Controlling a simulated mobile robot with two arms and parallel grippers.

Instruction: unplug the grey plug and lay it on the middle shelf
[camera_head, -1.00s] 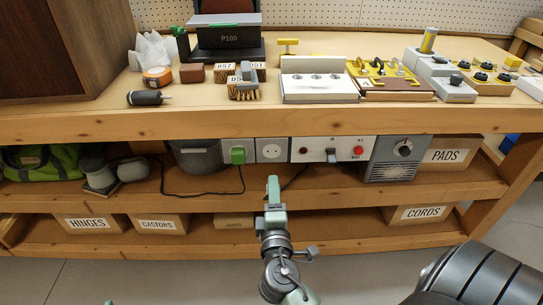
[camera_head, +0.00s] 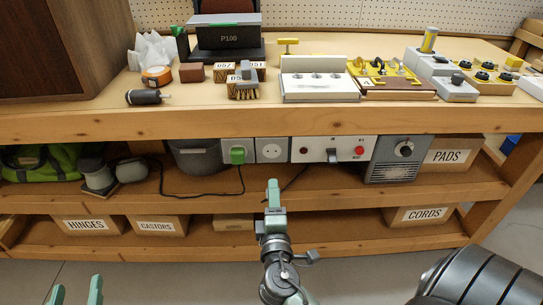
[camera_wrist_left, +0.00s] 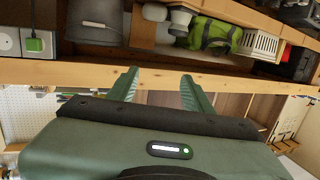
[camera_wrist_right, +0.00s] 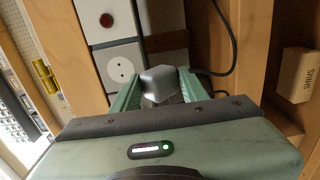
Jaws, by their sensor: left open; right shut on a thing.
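My right gripper (camera_head: 273,190) is shut on the grey plug (camera_wrist_right: 160,84), which shows between its fingers in the right wrist view. In the head view the gripper is in front of the middle shelf (camera_head: 345,194) and the plug cannot be made out there. The grey-white socket (camera_head: 271,150) at the back is empty, and it also shows empty in the right wrist view (camera_wrist_right: 122,69). The plug is apart from it. My left gripper (camera_head: 76,292) is open and empty, low at the left, in front of the bench; its fingers show apart in the left wrist view (camera_wrist_left: 160,88).
A green plug (camera_head: 238,155) sits in the socket to the left, with a black cord on the shelf. A switch panel (camera_head: 318,149) and a grey speaker-like box (camera_head: 395,160) stand to the right. Grey pot (camera_head: 197,158) and green bag (camera_head: 42,163) are left. The shelf's front middle is bare.

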